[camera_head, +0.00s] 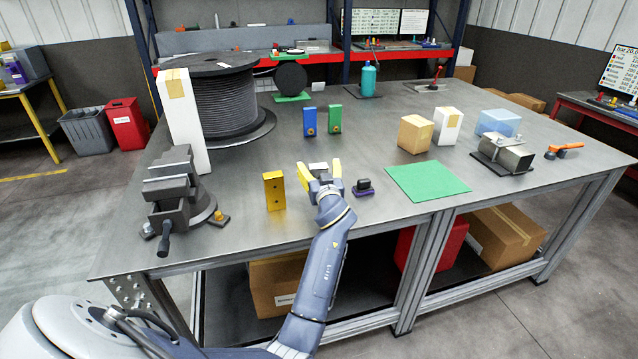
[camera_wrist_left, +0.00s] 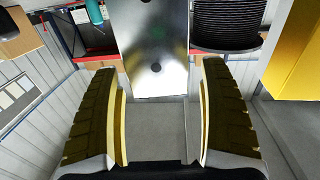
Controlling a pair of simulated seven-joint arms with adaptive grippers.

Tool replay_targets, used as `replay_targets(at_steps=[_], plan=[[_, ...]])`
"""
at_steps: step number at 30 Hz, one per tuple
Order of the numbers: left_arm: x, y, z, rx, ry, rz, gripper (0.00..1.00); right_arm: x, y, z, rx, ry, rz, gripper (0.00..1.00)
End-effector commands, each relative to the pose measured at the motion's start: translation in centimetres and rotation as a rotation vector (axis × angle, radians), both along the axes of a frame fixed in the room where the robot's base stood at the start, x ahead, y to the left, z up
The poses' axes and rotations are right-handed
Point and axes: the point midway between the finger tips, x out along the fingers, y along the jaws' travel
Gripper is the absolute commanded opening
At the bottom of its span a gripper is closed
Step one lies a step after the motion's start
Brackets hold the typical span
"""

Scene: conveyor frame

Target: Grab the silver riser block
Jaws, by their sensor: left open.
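The silver riser block (camera_wrist_left: 153,55) stands in front of my left gripper in the left wrist view, with a dark hole in its face. In the head view only a small part of the silver riser block (camera_head: 318,167) shows, between and beyond the yellow fingers. My left gripper (camera_head: 320,172) is open. In the left wrist view its two fingers (camera_wrist_left: 160,100) are spread wide, with the block's lower end between their tips and a gap to each side. Nothing is held. My right gripper is in neither view.
A yellow block (camera_head: 274,191) stands close left of my gripper. A small dark object (camera_head: 363,188) and a green mat (camera_head: 428,181) lie to the right. Blue (camera_head: 309,120) and green (camera_head: 335,117) blocks stand behind. A vise (camera_head: 180,191) sits at the left.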

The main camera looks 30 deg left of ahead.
Motion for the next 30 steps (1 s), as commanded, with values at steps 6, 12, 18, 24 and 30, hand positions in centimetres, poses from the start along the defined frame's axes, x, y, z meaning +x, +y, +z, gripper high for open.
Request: replay_targets(at_steps=[6,12,18,24,30], plan=[[0.37,0.28,0.0,0.0,0.0,-0.001,0.78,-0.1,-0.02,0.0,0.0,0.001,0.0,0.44],[0.35,0.28,0.0,0.0,0.0,-0.001,0.75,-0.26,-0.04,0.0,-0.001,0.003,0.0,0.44],[0.34,0.28,0.0,0.0,0.0,0.0,0.52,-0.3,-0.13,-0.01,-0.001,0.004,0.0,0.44],[0.33,0.29,0.0,0.0,0.0,0.0,0.29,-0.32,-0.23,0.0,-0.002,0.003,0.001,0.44],[0.34,0.3,0.0,0.0,0.0,0.0,0.06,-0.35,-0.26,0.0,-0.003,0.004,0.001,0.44]])
